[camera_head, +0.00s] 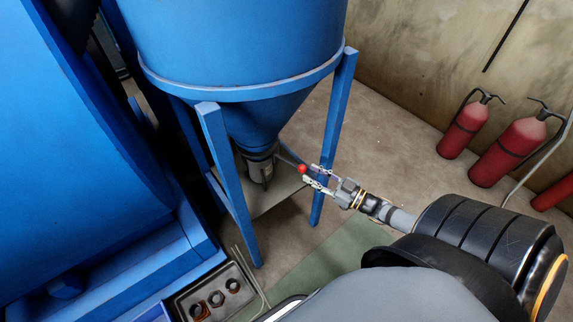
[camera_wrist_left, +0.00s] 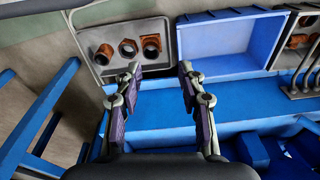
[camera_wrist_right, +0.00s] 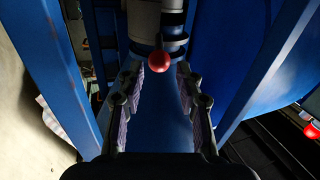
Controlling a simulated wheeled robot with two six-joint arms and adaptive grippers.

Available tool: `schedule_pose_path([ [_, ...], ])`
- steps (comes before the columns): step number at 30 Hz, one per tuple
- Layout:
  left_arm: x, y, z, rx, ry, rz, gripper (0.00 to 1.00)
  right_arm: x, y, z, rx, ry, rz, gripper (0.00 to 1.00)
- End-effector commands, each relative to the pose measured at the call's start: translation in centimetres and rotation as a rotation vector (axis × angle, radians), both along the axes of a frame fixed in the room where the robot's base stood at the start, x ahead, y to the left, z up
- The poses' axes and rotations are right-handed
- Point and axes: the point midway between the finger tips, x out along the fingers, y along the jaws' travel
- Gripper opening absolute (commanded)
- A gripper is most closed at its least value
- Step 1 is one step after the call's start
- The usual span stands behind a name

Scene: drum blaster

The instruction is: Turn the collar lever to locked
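The collar lever is a thin rod with a red ball knob (camera_head: 302,169) at its end. It sticks out to the right from the grey collar (camera_head: 260,165) under the blue hopper. In the right wrist view the knob (camera_wrist_right: 159,61) is just ahead of the fingertips, centred between them. My right gripper (camera_head: 318,178) is open beside the knob; I cannot tell whether it touches. It also shows open in the right wrist view (camera_wrist_right: 158,85). My left gripper (camera_wrist_left: 160,75) is open and empty in the left wrist view, above a blue ledge.
Blue hopper legs (camera_head: 335,135) stand close to my right gripper, with another leg (camera_head: 228,180) in front. A tray (camera_head: 213,297) with several copper-coloured fittings sits at the lower left. Red fire extinguishers (camera_head: 507,150) stand by the wall. An empty blue bin (camera_wrist_left: 228,45) shows in the left wrist view.

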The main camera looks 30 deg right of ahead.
Motion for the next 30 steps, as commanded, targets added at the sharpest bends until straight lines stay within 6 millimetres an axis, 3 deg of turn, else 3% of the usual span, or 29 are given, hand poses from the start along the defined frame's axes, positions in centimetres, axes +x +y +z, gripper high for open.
schedule_pose_path([
  [7,0.4,-0.5,2.1,-0.01,-0.001,-0.004,0.4,1.6,0.6,-0.1,-0.001,-0.002,-0.002,0.36],
  [14,0.0,-1.7,7.5,-0.029,0.007,-0.019,0.4,4.9,1.9,-0.2,-0.002,-0.002,-0.004,0.36],
  [21,0.0,-2.7,7.1,-0.066,-0.064,-0.03,0.4,8.7,3.5,-0.2,-0.002,0.0,-0.004,0.36],
  [30,0.3,-3.0,6.7,-0.077,-0.097,-0.031,0.4,9.7,3.9,0.1,-0.004,0.004,-0.005,0.36],
])
